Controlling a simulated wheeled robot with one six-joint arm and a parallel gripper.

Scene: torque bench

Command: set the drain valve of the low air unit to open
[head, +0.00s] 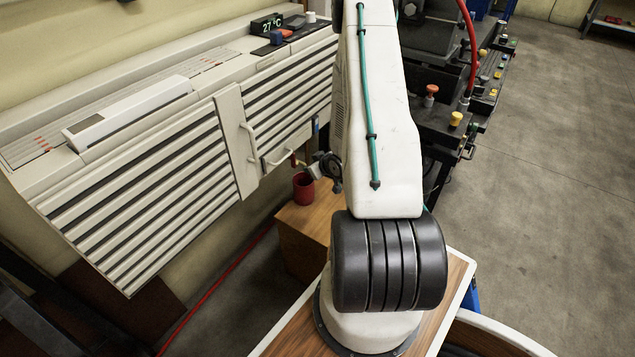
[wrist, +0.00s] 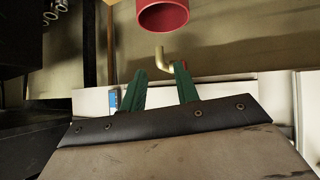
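The low air unit is the long white louvred cabinet (head: 140,150) along the wall in the head view. At its lower right end, a small red piece (head: 293,160), seemingly the drain valve's handle, shows close to my gripper (head: 322,168). In the wrist view, a bent brass spout (wrist: 162,58) lies just beyond my gripper (wrist: 160,70). Its two green fingers stand apart with nothing visibly held between them. A bit of red shows beside the right fingertip, mostly hidden by it. The handle's exact position and any contact cannot be told.
A red cup (head: 303,190) stands on a wooden box (head: 300,225) below the spout; the cup also shows in the wrist view (wrist: 163,16). A door with a handle (head: 237,140) is left of the gripper. A dark bench with knobs (head: 430,105) stands right of my arm.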

